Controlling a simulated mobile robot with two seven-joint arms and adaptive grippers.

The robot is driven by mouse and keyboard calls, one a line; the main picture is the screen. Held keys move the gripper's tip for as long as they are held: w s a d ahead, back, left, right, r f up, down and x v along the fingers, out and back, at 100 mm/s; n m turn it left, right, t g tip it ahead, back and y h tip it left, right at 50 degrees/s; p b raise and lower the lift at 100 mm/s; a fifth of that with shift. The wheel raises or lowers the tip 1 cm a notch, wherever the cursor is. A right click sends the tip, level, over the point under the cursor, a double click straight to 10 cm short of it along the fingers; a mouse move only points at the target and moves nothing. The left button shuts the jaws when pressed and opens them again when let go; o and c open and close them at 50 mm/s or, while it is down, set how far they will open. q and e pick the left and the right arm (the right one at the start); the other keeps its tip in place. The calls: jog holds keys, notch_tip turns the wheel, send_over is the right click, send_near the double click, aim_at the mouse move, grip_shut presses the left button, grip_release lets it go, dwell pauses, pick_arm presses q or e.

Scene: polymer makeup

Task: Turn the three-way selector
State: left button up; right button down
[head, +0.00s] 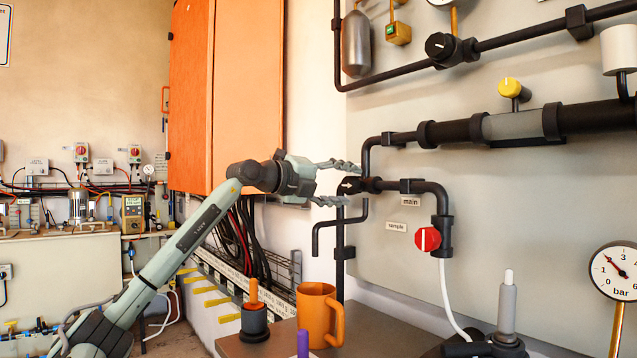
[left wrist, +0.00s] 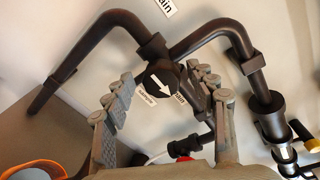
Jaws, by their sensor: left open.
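The three-way selector is a black round knob (head: 349,185) with a white arrow, on a black pipe junction on the grey panel. It also shows in the left wrist view (left wrist: 163,80), where the arrow points down and right. My left gripper (head: 353,184) is open, its two fingers reaching to the knob, one above and one below in the head view. In the left wrist view the gripper (left wrist: 162,75) has a fingertip on each side of the knob; I cannot tell whether they touch it. My right gripper is not in view.
A "main" label (head: 411,201), a "sample" label (head: 397,227) and a red knob (head: 428,239) are close by. Below stand an orange mug (head: 318,315), an orange-handled tool (head: 254,315) and a grey upright piece (head: 507,310). A gauge (head: 614,271) is at right.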

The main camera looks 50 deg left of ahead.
pick_arm(q)
jog(key=s+r, duration=0.1)
jog(key=s, duration=1)
jog(key=shift+a, duration=0.4)
jog(key=shift+r, duration=0.1)
